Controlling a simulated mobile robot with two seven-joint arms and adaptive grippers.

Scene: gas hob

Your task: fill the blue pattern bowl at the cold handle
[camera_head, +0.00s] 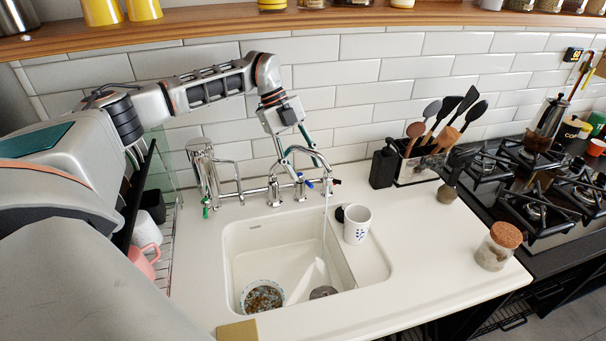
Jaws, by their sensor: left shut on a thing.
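A round patterned bowl (262,297) sits at the front left of the white sink basin; its inside looks mottled blue and brown, and I cannot tell its water level. The chrome tap (287,186) stands behind the sink. A blue-tipped handle (310,184) is at its right side, and a thin stream (324,232) seems to fall into the basin right of the bowl. My left gripper (316,164) reaches down behind the spout and is shut at the blue-tipped handle; its fingertips are partly hidden by the tap. My right gripper is not in view.
A black dispenser (383,166) and a utensil holder (420,166) stand behind. A corked jar (498,247) is at the right, beside the gas hob (545,200). The counter right of the sink has free room.

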